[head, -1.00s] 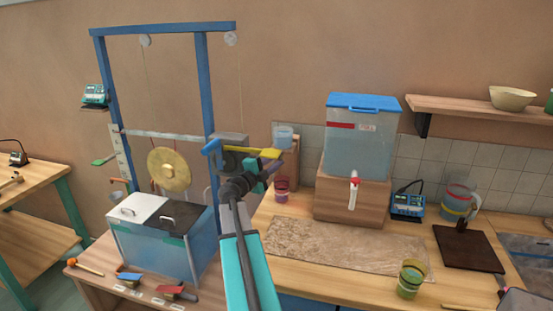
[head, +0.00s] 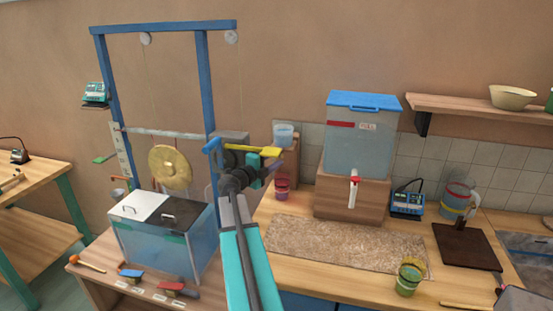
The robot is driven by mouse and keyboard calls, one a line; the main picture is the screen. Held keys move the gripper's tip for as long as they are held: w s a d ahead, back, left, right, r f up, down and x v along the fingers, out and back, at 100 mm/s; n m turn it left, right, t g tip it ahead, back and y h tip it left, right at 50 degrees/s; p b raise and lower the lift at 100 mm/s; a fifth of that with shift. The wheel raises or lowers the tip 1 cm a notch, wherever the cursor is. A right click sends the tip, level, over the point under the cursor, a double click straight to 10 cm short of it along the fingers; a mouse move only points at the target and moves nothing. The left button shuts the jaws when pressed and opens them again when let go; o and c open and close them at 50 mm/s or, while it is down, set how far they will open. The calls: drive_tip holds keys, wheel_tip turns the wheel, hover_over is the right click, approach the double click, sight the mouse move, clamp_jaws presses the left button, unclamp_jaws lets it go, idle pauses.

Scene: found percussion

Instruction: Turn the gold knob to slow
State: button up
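I cannot make out a gold knob; my gripper and wrist cover part of the grey box (head: 236,136) at the right end of the metal bar. My gripper (head: 240,149) is in front of this box, with a blue piece on its left and a yellow piece on its right. Whether its fingers are apart, or touch anything, is too small to tell. A round gold disc (head: 170,167) hangs below the bar (head: 165,133), left of my gripper.
A blue frame (head: 205,95) stands behind the bar. A clear bin (head: 165,240) with a white and black lid is below. Right of my arm, a counter holds a blue-lidded water tank (head: 358,145), cups and a speckled mat (head: 330,245).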

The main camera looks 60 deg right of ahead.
drive_tip(key=shift+a, duration=0.15)
drive_tip(key=w+a+b, duration=0.1)
drive_tip(key=a+b, duration=0.1)
drive_tip(key=a, duration=1.1)
drive_tip(key=shift+a+b, duration=0.25)
drive_tip(key=shift+b, duration=0.1)
idle(0.5)
